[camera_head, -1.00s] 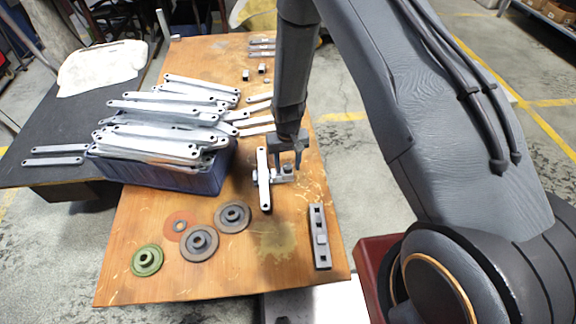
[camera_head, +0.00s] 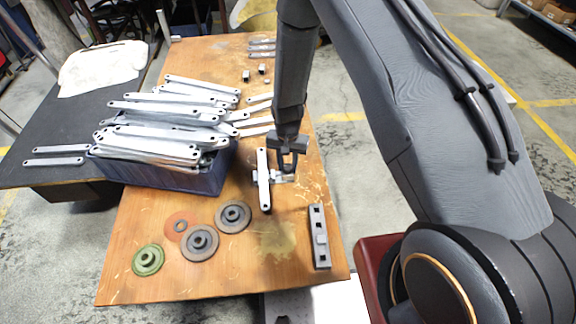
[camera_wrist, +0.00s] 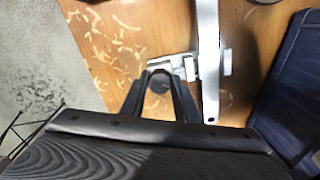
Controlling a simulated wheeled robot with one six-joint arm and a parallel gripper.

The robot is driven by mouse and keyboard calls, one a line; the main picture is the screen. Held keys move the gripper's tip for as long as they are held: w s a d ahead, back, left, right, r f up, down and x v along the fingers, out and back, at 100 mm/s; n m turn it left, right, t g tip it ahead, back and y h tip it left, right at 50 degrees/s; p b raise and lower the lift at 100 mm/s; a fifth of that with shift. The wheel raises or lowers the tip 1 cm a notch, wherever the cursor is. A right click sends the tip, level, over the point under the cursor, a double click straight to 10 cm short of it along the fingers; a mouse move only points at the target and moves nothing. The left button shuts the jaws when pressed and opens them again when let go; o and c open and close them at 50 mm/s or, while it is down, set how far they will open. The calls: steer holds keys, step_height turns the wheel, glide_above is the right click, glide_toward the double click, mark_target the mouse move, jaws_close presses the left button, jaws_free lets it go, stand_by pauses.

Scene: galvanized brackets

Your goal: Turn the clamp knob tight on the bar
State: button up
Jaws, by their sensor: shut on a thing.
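A galvanized bar (camera_head: 263,192) with end holes lies on the wooden table, and it also shows in the wrist view (camera_wrist: 208,45). A small metal clamp (camera_wrist: 187,65) sits across the bar; in the head view the clamp (camera_head: 280,178) shows to the right of the bar, partly behind my fingers. Its dark round knob (camera_wrist: 160,84) is between my fingertips in the wrist view. My gripper (camera_head: 288,167) points down over the clamp and is shut on the knob (camera_wrist: 160,84). Whether the clamp's jaw presses on the bar cannot be told.
A blue crate (camera_head: 205,180) heaped with brackets stands left of the clamp. Round flanged discs (camera_head: 200,243) lie in front. A slotted metal block (camera_head: 319,238) lies at the right front edge. The table (camera_head: 165,285) is clear near its front edge.

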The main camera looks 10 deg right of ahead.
steer(key=m, duration=0.6)
steer(key=shift+p, duration=0.35)
steer(key=m, duration=0.6)
steer(key=shift+m+p, duration=0.35)
steer(key=shift+m, duration=0.05)
steer(key=o, duration=1)
steer(key=shift+c, duration=0.2)
